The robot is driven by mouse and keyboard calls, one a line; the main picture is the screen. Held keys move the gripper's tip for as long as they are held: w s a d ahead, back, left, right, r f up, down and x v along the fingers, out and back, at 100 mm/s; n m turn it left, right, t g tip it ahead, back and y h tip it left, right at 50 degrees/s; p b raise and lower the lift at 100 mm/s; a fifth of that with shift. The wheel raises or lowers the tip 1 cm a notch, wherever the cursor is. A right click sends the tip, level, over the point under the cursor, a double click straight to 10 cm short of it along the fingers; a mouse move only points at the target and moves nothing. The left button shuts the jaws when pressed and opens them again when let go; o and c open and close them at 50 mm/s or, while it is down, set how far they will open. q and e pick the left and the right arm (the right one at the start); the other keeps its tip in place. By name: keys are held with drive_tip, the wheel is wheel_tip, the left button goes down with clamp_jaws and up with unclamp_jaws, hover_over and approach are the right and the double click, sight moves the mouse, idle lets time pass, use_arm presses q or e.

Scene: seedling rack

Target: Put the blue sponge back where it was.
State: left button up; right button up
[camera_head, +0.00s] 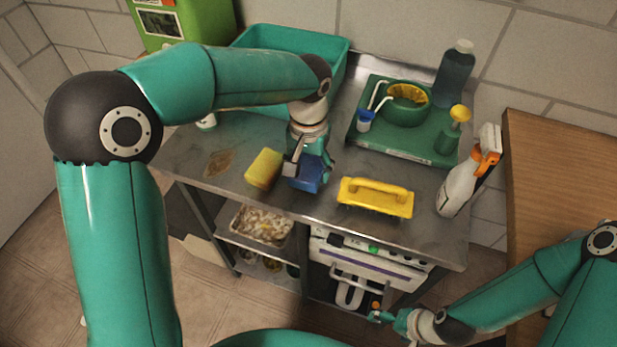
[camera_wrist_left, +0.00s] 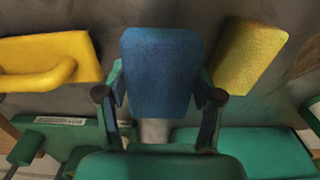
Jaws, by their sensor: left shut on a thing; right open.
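The blue sponge (camera_head: 308,180) is held in my left gripper (camera_head: 306,168) over the front middle of the metal table. It also shows in the left wrist view (camera_wrist_left: 160,75), between the two fingers of the left gripper (camera_wrist_left: 160,100). I cannot tell whether the sponge touches the tabletop. A yellow sponge (camera_head: 264,169) lies just left of it in the head view and also shows in the left wrist view (camera_wrist_left: 247,57). My right gripper (camera_head: 380,316) is low in front of the table, open and empty.
A yellow handled tool (camera_head: 375,205) lies right of the blue sponge. Behind it is a green tray (camera_head: 400,148) with a bowl, a brush and a dispenser. A spray bottle (camera_head: 460,190) stands at the right edge. A teal basin (camera_head: 340,50) is at the back. A brown stain (camera_head: 218,163) marks the left.

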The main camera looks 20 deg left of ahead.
sight(308, 166)
use_arm(q)
drive_tip(key=shift+f, duration=1.95)
drive_tip(key=shift+f, duration=0.2)
drive_tip(key=o, duration=0.8)
drive_tip(key=shift+r, duration=0.1)
drive_tip(key=shift+r, duration=0.1)
wheel_tip(308, 166, up, 12)
drive_tip(key=shift+r, duration=0.1)
drive_tip(key=shift+s, duration=0.1)
